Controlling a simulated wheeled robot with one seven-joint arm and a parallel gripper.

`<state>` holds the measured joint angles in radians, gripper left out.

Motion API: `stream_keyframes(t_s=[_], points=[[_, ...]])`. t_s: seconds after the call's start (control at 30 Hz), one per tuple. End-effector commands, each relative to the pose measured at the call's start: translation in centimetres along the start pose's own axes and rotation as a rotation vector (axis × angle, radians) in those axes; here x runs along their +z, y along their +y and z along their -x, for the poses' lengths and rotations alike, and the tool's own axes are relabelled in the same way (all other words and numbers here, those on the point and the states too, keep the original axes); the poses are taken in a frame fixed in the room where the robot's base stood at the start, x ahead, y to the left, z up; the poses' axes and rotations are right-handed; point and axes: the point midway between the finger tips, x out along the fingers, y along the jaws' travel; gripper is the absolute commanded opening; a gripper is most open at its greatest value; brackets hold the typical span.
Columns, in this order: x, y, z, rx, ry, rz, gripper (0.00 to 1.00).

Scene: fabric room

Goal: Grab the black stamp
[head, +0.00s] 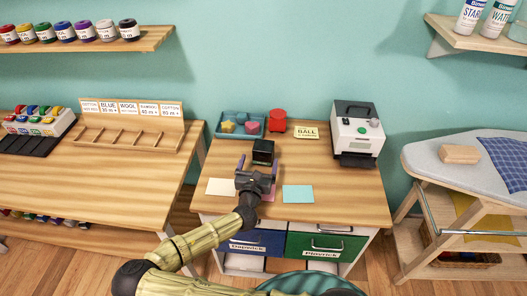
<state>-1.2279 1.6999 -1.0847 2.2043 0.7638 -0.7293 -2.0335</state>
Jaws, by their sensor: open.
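A black, boxy thing (263,149), which looks like the black stamp, stands on the wooden desk (345,203) in the middle of the head view. My gripper (258,162) is on the near side of it, with its two dark bluish fingers apart and pointing toward it. The fingers are open and nothing shows between them. The near, lower part of the black thing is partly hidden by my gripper, and I cannot tell whether they touch.
A blue tray (217,134) with coloured pieces, a red cylinder (277,120), a yellow card (306,132) and a white machine (357,130) stand at the back of the desk. A cream card (221,187) and a light-blue card (298,194) lie either side of my gripper. An ironing board (430,158) is at right.

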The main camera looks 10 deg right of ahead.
Motion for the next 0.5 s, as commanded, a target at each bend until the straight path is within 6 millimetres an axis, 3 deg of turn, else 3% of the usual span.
stream_keyframes(t_s=[0.17, 0.5], points=[[0.1, 0.0, -2.1, -0.001, 0.001, 0.000, 0.89], [0.0, 0.0, -2.3, 0.000, 0.001, 0.000, 0.89]])
